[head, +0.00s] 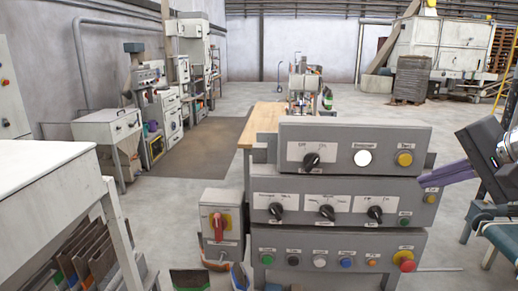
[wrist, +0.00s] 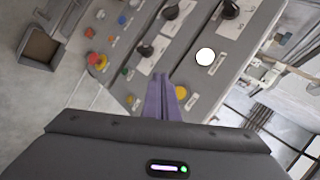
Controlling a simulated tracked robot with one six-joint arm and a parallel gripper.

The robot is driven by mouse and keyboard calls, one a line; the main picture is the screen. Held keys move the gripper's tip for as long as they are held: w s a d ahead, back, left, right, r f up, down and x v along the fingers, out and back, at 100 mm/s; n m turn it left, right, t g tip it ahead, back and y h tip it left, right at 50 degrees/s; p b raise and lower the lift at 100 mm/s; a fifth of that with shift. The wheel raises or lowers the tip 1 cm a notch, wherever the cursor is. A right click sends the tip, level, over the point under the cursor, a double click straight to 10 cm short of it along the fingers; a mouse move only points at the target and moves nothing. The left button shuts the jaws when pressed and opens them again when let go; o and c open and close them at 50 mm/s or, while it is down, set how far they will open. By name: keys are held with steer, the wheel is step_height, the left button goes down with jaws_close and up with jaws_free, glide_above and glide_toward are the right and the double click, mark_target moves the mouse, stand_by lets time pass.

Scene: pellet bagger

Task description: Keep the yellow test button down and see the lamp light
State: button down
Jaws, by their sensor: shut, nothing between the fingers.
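The yellow test button (head: 404,159) is at the right end of the top control box, beside a round white lamp (head: 363,158). The lamp face looks bright white in both views; I cannot tell for sure whether it is lit. My gripper (head: 420,181) comes in from the right, its purple fingers shut and empty, tips below and right of the test button. In the wrist view the fingers (wrist: 160,76) point at the panel, with the test button (wrist: 181,92) just right of them and the lamp (wrist: 205,56) beyond. The fingers look apart from the button.
Below is a middle box (head: 335,203) with knobs, a green button and a smaller yellow button (head: 430,198) near my fingers. The lowest box has several buttons and a red emergency stop (head: 405,262). A red-handled switch (head: 218,226) is at left. A wooden table (head: 263,120) stands behind.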

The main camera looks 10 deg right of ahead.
steer(key=shift+w+d, duration=0.3)
steer(key=shift+w, duration=0.7)
steer(key=shift+w+d, duration=0.3)
steer(key=shift+w, duration=0.75)
steer(key=shift+w+d, duration=0.3)
steer(key=shift+w, duration=0.7)
steer(key=shift+w+d, duration=0.25)
steer(key=shift+w, duration=0.5)
stand_by(0.7)
stand_by(1.7)
steer(key=shift+s+a, duration=0.25)
steer(key=shift+s, duration=0.6)
steer(key=shift+s, duration=0.1)
steer(key=shift+s+a, duration=0.25)
steer(key=shift+s, duration=0.5)
steer(key=shift+s+a, duration=0.2)
steer(key=shift+s, duration=0.6)
steer(key=shift+s+a, duration=0.25)
steer(key=shift+s, duration=0.5)
